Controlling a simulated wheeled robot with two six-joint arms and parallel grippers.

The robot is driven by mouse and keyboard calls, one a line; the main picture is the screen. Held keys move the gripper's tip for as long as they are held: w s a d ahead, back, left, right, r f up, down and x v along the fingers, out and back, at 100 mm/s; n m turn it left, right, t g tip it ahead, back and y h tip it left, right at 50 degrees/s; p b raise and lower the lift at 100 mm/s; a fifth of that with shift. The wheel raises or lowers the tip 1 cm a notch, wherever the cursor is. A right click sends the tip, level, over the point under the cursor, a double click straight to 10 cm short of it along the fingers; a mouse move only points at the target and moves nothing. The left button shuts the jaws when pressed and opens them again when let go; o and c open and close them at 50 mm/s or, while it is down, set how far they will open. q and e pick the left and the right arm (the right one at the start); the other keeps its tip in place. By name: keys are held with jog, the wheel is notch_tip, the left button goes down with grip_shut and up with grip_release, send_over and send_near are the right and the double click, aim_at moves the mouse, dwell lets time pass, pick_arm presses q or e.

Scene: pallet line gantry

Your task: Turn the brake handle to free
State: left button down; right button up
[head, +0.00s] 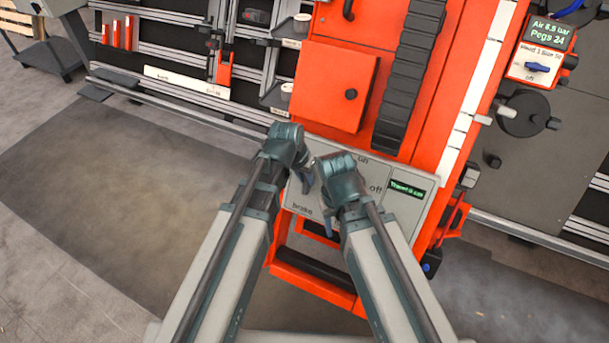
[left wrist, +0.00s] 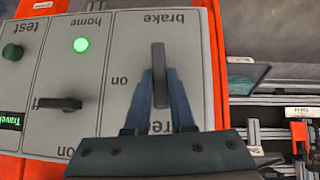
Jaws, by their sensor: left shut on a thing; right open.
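In the left wrist view, which shows the panel upside down, the dark brake handle (left wrist: 159,72) stands on the light grey control panel (left wrist: 205,60). It lies in line between the "brake" label and a partly covered label reading "fre". An "on" label is to its left. My left gripper (left wrist: 157,92) is shut on the handle, its blue fingers either side. In the head view, my left gripper (head: 308,182) is at the panel's left part, and the handle is hidden there. My right gripper (head: 329,222) is open, lower and to the right, close before the panel.
A second dark handle (left wrist: 58,103), a lit green lamp (left wrist: 80,45) and a green knob (left wrist: 12,52) are on the same panel. An orange cabinet door (head: 335,85) is above it. An orange frame with a dark bar (head: 312,266) is below. Floor at left is clear.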

pick_arm(q)
jog(key=shift+s+d+m+y, duration=0.1)
jog(key=shift+m+y, duration=0.3)
dwell(0.4)
jog(key=c, duration=0.8)
grip_release()
jog(key=shift+o, duration=0.2)
jog(key=shift+r, duration=0.15)
jog(key=p+v, duration=1.3)
jog(key=shift+s+r, duration=0.15)
jog(key=shift+r, duration=0.05)
